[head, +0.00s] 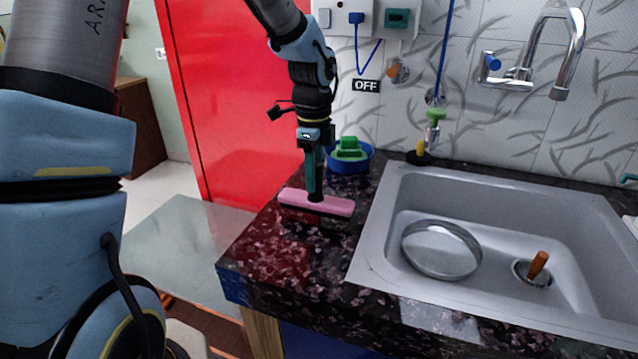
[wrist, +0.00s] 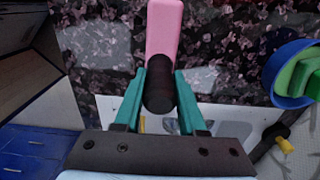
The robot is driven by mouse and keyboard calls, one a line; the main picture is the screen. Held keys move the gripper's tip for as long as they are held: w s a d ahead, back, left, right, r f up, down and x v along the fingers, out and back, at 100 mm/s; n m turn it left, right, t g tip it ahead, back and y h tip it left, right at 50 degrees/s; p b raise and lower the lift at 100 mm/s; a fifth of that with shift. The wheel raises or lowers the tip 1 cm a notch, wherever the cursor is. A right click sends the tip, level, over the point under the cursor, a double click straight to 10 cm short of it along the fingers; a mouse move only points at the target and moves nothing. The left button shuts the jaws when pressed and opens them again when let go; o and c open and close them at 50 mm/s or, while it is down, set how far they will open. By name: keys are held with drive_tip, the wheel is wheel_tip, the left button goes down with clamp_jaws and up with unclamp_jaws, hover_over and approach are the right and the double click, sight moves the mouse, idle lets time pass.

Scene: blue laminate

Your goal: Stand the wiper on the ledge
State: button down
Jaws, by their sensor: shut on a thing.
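The wiper (head: 340,207) has a long pink head with a dark underside and a short black handle. My gripper (head: 314,188) points down at the wiper from above. In the wrist view, the teal fingers of my gripper (wrist: 160,88) close on both sides of the black handle, and the pink head of the wiper (wrist: 164,28) extends away from me. The head is level, handle up, over the dark speckled counter (head: 285,240) left of the sink. I cannot tell whether its underside touches the counter. No separate ledge is clearly recognisable.
A blue bowl (head: 349,165) with green things in it stands behind the wiper. The sink (head: 400,190) is to the right, with a round metal dish (head: 441,249) inside. The counter's left front is clear.

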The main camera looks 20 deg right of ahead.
drive_tip(key=shift+f, duration=1.25)
drive_tip(key=shift+f, duration=0.2)
drive_tip(key=shift+c, duration=2.4)
unclamp_jaws()
